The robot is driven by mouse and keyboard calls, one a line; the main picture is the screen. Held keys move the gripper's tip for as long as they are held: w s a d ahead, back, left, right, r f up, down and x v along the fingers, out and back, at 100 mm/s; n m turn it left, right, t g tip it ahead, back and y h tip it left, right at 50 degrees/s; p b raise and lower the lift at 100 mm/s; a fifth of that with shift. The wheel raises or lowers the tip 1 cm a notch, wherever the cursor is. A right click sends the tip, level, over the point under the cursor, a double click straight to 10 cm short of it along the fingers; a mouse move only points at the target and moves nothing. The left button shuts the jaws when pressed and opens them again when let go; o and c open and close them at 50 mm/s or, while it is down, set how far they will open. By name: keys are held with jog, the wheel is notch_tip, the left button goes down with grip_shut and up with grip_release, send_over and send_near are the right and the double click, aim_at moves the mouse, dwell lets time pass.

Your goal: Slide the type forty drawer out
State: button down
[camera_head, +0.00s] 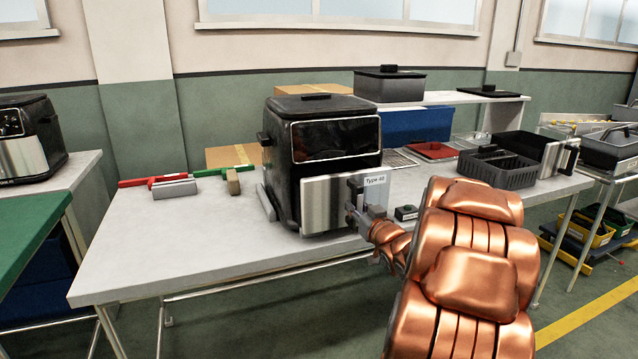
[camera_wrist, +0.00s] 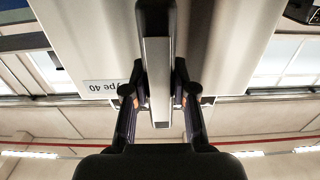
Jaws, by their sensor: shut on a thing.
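The black air fryer (camera_head: 322,150) stands on the grey table. Its drawer has a silver front (camera_head: 330,203) with a "Type 40" label (camera_head: 375,180) at the top right, and the front sits close to the body. My gripper (camera_head: 362,205) is at the drawer's handle, on the right side of the front. In the wrist view the two fingers of my gripper (camera_wrist: 158,100) are closed on both sides of the long drawer handle (camera_wrist: 159,70). The label, upside down, also shows in the wrist view (camera_wrist: 107,87). My arm hides part of the table to the right.
The table (camera_head: 140,240) has red and green clamps (camera_head: 200,177) at the left. A small dark box (camera_head: 405,212) lies right of the fryer. A separate dark drawer basket (camera_head: 497,168) stands further right. A shelf (camera_head: 450,98) with pans is behind. The floor in front is open.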

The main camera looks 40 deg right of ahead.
jog(key=c, duration=0.9)
grip_release()
jog(key=shift+o, duration=0.3)
jog(key=o, duration=0.3)
jog(key=shift+s, duration=0.1)
jog(key=shift+v, duration=3.45)
notch_tip(320, 180, up, 10)
